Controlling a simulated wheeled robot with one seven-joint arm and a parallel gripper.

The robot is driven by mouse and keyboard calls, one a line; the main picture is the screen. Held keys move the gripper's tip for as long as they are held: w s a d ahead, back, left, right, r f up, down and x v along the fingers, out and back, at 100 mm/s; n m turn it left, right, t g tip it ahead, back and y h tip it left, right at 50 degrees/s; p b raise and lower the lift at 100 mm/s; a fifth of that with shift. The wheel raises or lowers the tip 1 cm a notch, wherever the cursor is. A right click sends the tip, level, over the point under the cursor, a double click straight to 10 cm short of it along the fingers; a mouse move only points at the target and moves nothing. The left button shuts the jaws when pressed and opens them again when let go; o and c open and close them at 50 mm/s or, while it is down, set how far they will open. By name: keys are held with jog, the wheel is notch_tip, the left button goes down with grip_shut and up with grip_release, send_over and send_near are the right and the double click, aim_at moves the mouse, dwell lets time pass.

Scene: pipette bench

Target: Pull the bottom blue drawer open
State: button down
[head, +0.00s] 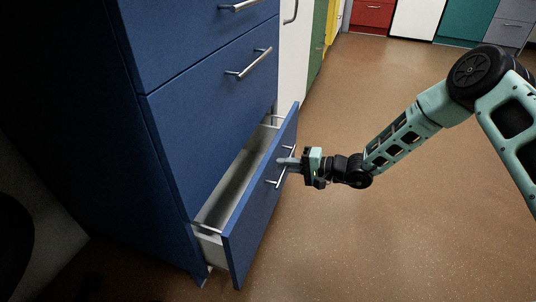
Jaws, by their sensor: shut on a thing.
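The bottom blue drawer (250,232) stands partly open at the base of the blue cabinet in the head view. Its pale inside (232,188) shows behind the blue front, and the part in view looks empty. A metal bar handle (276,181) is on the drawer front. My gripper (288,163) is at the handle, shut on it, reaching in from the right. The fingers hide part of the handle.
Two closed blue drawers, the middle one (190,115) and the upper one (170,30), are above, each with a bar handle. Brown floor (400,240) is clear to the right and front. Red (372,14), white and teal cabinets stand at the back.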

jog(key=f+p+v, duration=0.2)
jog(key=v, duration=1)
jog(key=d+f+p+v, duration=0.1)
jog(key=f+p+v, duration=0.2)
jog(key=v, duration=1)
jog(key=f+p+v, duration=0.2)
jog(key=v, duration=1.1)
jog(key=shift+s+d+f, duration=0.2)
jog(key=shift+f, duration=0.05)
jog(key=c, duration=1.6)
grip_release()
jog(key=shift+c, duration=0.2)
jog(key=p+v, duration=0.3)
jog(key=v, duration=1.4)
jog(key=shift+d, duration=0.2)
jog(key=shift+r, duration=0.1)
